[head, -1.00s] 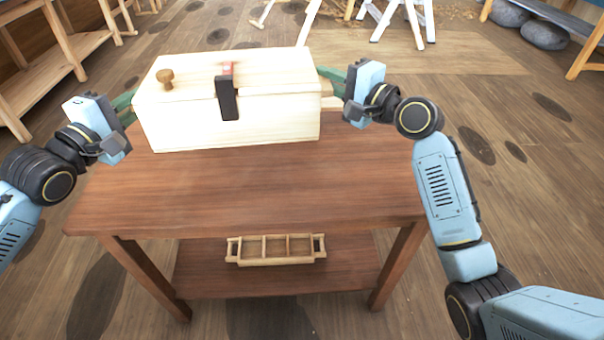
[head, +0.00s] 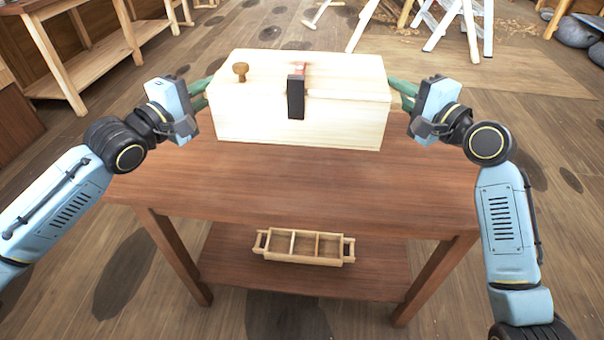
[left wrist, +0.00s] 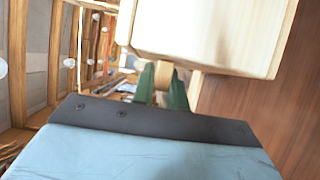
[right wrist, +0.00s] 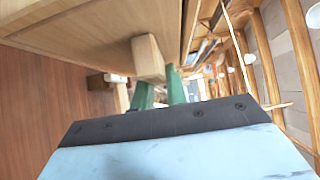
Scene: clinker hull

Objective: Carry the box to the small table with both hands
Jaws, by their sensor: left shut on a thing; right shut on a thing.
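The pale wooden box (head: 345,120) has a round knob and a dark latch with a red part. It is level over the far part of a brown table (head: 300,190); I cannot tell whether it touches the top. My left gripper (head: 205,92) is shut on the handle at the box's left end. That handle shows between the green fingers in the left wrist view (left wrist: 163,75). My right gripper (head: 402,92) is shut on the right-end handle, a pale block in the right wrist view (right wrist: 148,58). The fingertips are partly hidden there.
A divided wooden tray (head: 305,246) sits on the table's lower shelf. The near part of the tabletop is bare. A wooden bench (head: 75,65) stands at the back left. White trestle legs (head: 455,25) and grey stones (head: 580,30) are at the back right.

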